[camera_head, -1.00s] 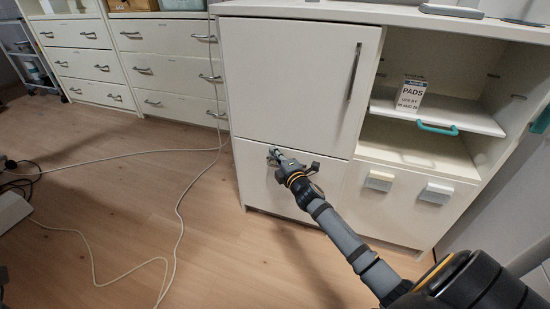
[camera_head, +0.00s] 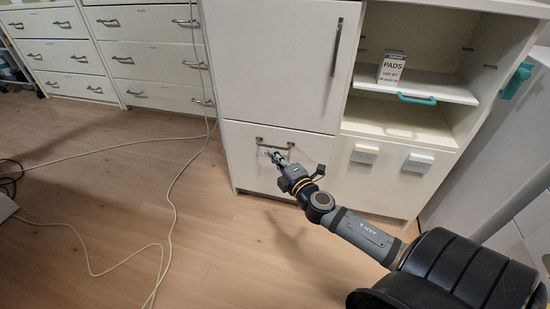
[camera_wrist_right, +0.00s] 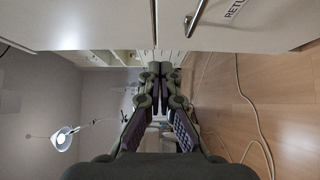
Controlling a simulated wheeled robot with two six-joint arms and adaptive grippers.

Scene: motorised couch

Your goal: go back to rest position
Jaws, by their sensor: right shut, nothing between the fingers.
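My right gripper (camera_head: 270,154) is in front of the white lower drawer front (camera_head: 240,165), just below its metal bar handle (camera_head: 275,143) in the picture. Its fingers also show in the right wrist view (camera_wrist_right: 160,68), where they come together with nothing between them. There, a drawer front with a metal handle (camera_wrist_right: 196,18) and a partly cut-off label (camera_wrist_right: 235,8) lies along the top, apart from the fingers. My right arm reaches in from the lower right of the head view. My left gripper is in neither view.
A tall cabinet door (camera_head: 265,60) is above the drawer. The open shelf beside it holds a PADS box (camera_head: 391,68) and a teal handle (camera_head: 416,99). White drawers (camera_head: 150,55) stand at the back left.

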